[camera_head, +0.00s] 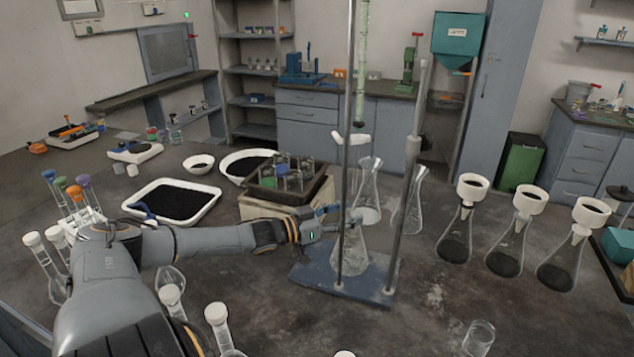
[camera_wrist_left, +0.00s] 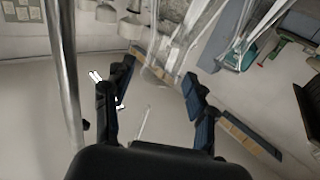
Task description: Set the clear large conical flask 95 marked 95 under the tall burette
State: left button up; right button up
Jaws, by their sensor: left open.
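A clear conical flask (camera_head: 350,258) stands upright on the blue base plate (camera_head: 318,277) of the burette stand, between its two rods. The tall burette (camera_head: 363,45) with green-tinted glass hangs above it. My left gripper (camera_head: 335,222) is open at the flask's neck; I cannot tell whether the fingers touch the glass. In the left wrist view the open fingers (camera_wrist_left: 155,100) spread apart, with clear glass beyond them. Two more clear conical flasks (camera_head: 367,205) (camera_head: 409,208) stand behind the stand. No marking 95 is readable. My right gripper is not in view.
Several flasks with white funnels (camera_head: 456,240) stand at the right. A dark tray of jars (camera_head: 322,190) on a box is just behind my left gripper. A small beaker (camera_head: 478,338) is at the front.

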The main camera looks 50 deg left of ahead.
pick_arm(q)
jog(key=p+v, duration=0.5)
jog(key=v, duration=0.5)
dwell(0.5)
